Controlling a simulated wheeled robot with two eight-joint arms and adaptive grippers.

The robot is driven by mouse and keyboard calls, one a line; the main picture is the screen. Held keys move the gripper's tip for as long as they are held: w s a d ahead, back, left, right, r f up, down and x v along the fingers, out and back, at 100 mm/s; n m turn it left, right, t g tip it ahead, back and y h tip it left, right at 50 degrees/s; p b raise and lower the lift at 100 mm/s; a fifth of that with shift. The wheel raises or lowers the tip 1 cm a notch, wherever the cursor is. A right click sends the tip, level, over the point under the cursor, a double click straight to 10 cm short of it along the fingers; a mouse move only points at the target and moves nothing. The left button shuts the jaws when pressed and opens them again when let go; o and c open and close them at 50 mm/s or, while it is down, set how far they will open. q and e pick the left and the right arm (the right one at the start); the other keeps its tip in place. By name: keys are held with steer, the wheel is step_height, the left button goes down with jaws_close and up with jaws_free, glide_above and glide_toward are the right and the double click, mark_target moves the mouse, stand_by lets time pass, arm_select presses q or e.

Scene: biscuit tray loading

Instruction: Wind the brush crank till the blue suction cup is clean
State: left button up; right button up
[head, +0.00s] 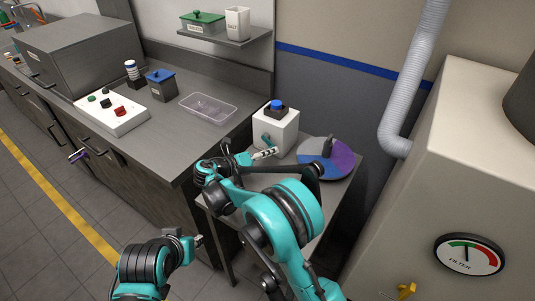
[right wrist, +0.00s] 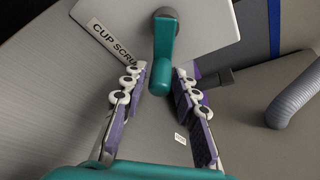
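The white scrubber box (head: 286,132) stands on the small grey stand, and the blue suction cup (head: 277,104) sits in a dark ring on its top. The cup is too small here to judge how clean it is. In the head view my right gripper (head: 264,153) is at the box's front. Only part of my left arm shows, at the bottom.
A purple, blue and grey disc (head: 334,160) with a dark upright lies right of the box. The counter left holds a clear tray (head: 208,107), a blue-lidded bin (head: 161,84) and a control panel (head: 112,113). A filter cabinet (head: 450,160) stands right.

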jaws_close()
steer(key=m, duration=0.1)
steer(key=f+m+y+p, duration=0.1)
steer(key=shift+w+a+m+t+y, duration=0.3)
steer(key=shift+a+m, duration=0.1)
steer(key=shift+w+a+f+m+t+y, duration=0.3)
steer(key=shift+a+m+y, duration=0.25)
steer(key=shift+m, duration=0.45)
steer(key=shift+d, duration=0.1)
steer(key=o, duration=0.6)
jaws_free()
steer(key=shift+c, duration=0.2)
